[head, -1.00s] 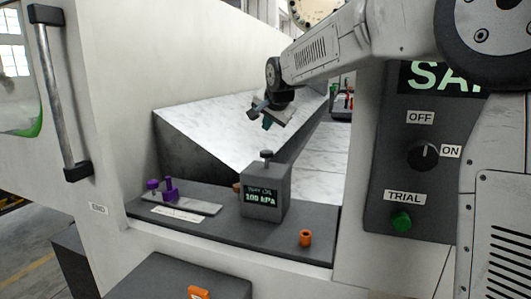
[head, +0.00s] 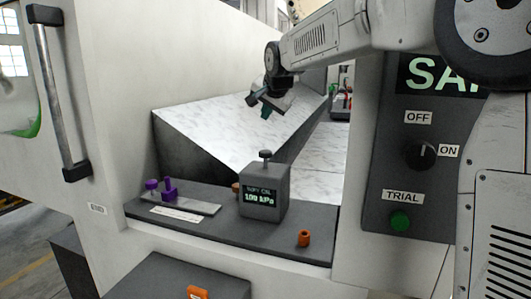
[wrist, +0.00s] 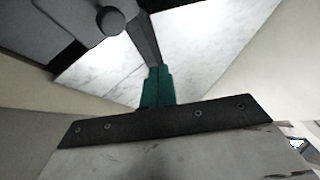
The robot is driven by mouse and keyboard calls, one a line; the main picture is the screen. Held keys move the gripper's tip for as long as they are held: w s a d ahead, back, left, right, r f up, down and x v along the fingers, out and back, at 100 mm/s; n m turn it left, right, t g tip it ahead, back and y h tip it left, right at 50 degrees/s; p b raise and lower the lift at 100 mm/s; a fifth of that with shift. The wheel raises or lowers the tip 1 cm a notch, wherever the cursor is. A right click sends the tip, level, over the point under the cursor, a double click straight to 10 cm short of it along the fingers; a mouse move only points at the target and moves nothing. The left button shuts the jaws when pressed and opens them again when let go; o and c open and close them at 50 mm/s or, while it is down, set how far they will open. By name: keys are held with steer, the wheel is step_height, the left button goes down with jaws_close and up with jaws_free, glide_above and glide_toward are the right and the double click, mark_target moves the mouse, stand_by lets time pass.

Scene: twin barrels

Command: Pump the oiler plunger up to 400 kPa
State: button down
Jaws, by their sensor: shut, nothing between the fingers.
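The oiler (head: 264,190) is a dark grey box on the ledge, with a lit display that appears to read 100 kPa. Its plunger (head: 266,154) has a round dark cap standing up on a short stem above the box. My gripper (head: 265,113) hangs above the plunger cap, apart from it, with its green fingers shut and empty. In the wrist view the shut green fingers (wrist: 158,86) point towards the top, and the round plunger cap (wrist: 110,20) shows to their upper left, not touching them.
Purple knobs (head: 169,187) stand on a plate left of the oiler, and an orange cylinder (head: 304,238) stands to its right. A switch panel (head: 413,175) with a green TRIAL button (head: 400,221) is at right. A marbled, sloping recess (head: 230,125) lies behind.

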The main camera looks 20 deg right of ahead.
mark_target(265, 151)
steer(key=shift+f, duration=4.15)
steer(key=shift+f, duration=0.1)
steer(key=shift+f, duration=0.3)
steer(key=shift+f, duration=1.15)
steer(key=shift+r, duration=1.55)
steer(key=shift+r, duration=2.55)
